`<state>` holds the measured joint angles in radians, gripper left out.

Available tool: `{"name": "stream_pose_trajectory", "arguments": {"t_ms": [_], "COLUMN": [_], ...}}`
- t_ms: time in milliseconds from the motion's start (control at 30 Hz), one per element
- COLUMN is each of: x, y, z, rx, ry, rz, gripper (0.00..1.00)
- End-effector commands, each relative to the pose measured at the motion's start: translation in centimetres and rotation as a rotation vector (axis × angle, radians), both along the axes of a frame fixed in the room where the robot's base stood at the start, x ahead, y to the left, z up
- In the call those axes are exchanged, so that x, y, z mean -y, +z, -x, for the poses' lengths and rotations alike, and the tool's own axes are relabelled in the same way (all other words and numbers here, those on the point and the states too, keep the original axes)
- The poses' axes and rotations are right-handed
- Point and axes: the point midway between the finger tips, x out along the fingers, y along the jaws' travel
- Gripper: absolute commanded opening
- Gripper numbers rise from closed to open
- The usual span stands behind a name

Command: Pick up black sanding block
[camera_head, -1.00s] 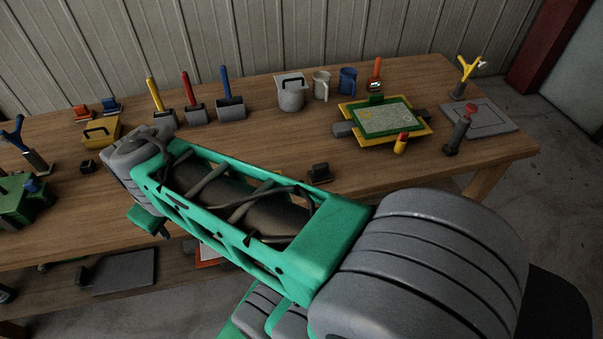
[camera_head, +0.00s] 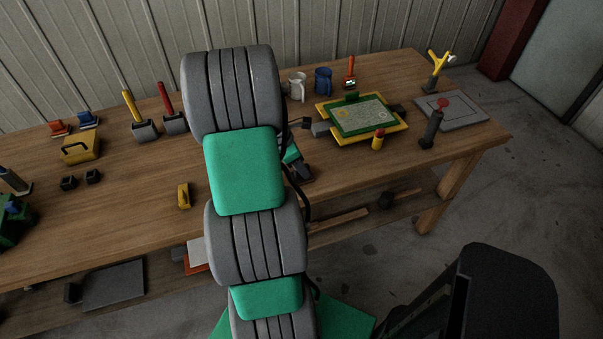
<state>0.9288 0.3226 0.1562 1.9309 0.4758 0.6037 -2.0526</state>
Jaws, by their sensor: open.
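A dark block-like shape (camera_head: 303,173) lies on the table just right of my arm. It looks like the black sanding block, though my arm and gripper partly cover it. My gripper (camera_head: 291,155) shows only as a small green and dark part beside the arm, at or just above that block. Its jaws are open, but its fingertips are mostly hidden. I cannot tell whether they touch the block. Two small black blocks, one (camera_head: 68,183) beside the other (camera_head: 92,176), sit at the left of the table.
A small yellow block (camera_head: 184,196) stands left of my arm. Mugs (camera_head: 323,80) are behind. The wooden table (camera_head: 130,215) is clear at front left.

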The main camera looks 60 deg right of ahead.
Motion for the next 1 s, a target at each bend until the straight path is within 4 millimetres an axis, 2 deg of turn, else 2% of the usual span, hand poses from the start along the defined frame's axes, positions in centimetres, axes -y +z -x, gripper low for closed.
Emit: {"name": "stream_pose_trajectory", "arguments": {"t_ms": [100,300,833,1000], "x": [0.38,0.45,0.40,0.40], "y": [-1.21,-1.36,-1.35,-1.34], "z": [0.36,0.33,0.31,0.31], "rx": [0.001,0.003,0.003,0.003], "ry": [-0.002,-0.001,0.000,0.000], "rz": [0.000,0.002,0.001,0.001], "gripper": [0.44,0.44,0.01,0.00]}}
